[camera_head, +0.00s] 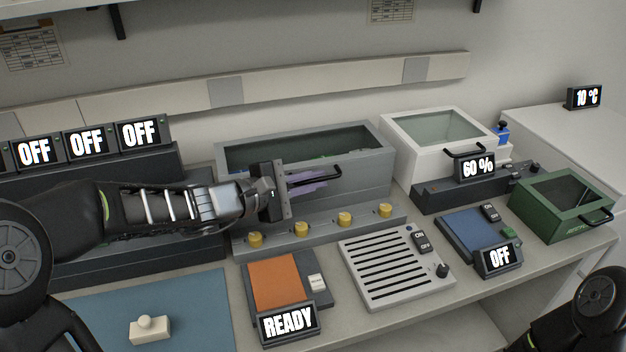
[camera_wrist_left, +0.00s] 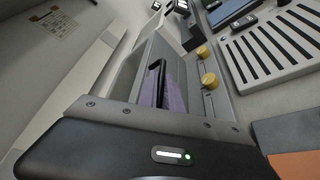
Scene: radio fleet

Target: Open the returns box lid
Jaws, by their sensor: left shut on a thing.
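My left gripper (camera_head: 308,181) reaches in from the left. Its purple fingers are shut on the black bar handle (camera_head: 326,172) at the front of the long grey box. The handle and purple fingers also show in the left wrist view (camera_wrist_left: 157,83). The grey box (camera_head: 362,174) has a dark glass lid window (camera_head: 350,138), and its lid looks closed. A green box (camera_head: 568,223) with a dark window and black handle stands at the right, also closed. Its lettering is too small to read, so I cannot tell which box is labelled returns. My right gripper is out of view.
A white glass-lidded box (camera_head: 398,146) stands right of the grey one. Yellow knobs (camera_head: 302,229) line the ledge below my gripper. A slotted panel (camera_head: 397,268), an orange pad (camera_head: 275,284) and a blue pad (camera_head: 466,230) lie in front.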

